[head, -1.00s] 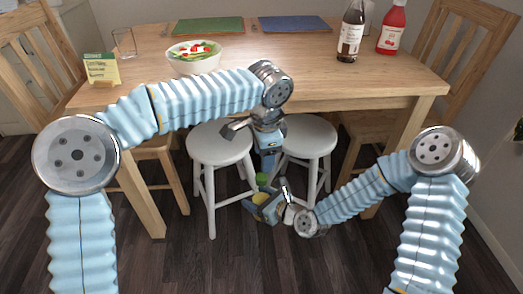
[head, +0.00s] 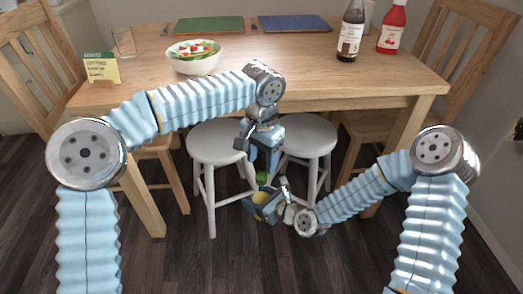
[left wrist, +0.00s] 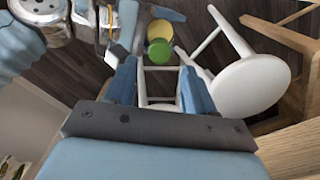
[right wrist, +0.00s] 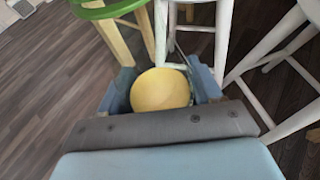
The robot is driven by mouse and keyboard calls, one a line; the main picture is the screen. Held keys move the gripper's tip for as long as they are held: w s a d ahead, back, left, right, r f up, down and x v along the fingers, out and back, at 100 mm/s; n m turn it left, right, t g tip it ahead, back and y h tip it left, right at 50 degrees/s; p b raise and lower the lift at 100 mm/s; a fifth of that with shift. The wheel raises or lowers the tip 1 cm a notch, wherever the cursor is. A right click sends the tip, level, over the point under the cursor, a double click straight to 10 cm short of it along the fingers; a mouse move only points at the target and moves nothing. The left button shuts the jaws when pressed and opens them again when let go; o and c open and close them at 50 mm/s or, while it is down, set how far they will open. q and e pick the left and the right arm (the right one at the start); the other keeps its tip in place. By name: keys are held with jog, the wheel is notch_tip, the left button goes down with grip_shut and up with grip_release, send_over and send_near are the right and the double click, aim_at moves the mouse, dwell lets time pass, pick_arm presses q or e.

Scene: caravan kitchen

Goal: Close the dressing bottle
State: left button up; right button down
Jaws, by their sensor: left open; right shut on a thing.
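The dressing bottle (head: 263,198) shows as a small yellow shape low in front of the white stools. My right gripper (head: 262,205) is shut on it. The right wrist view shows its round yellow face (right wrist: 160,90) between the fingers. A green round part (head: 262,179), apparently the lid, sits just above the yellow part. The left wrist view shows it as a green disc (left wrist: 160,50) beside the yellow. I cannot tell how green and yellow are joined. My left gripper (head: 265,165) is open, pointing down just above the green part, with nothing between its fingers.
Two white stools (head: 216,145) stand close behind the grippers, under the front of the wooden table (head: 320,92). On the table are a salad bowl (head: 195,65), a dark bottle (head: 350,35), a red bottle (head: 391,30), a glass and a card. The dark floor in front is clear.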

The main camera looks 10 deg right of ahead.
aim_at(262, 176)
pick_arm(q)
jog(key=shift+f, duration=2.8)
jog(key=shift+c, duration=0.2)
grip_shut()
jog(key=shift+o, duration=0.9)
grip_release()
notch_tip(262, 176, up, 12)
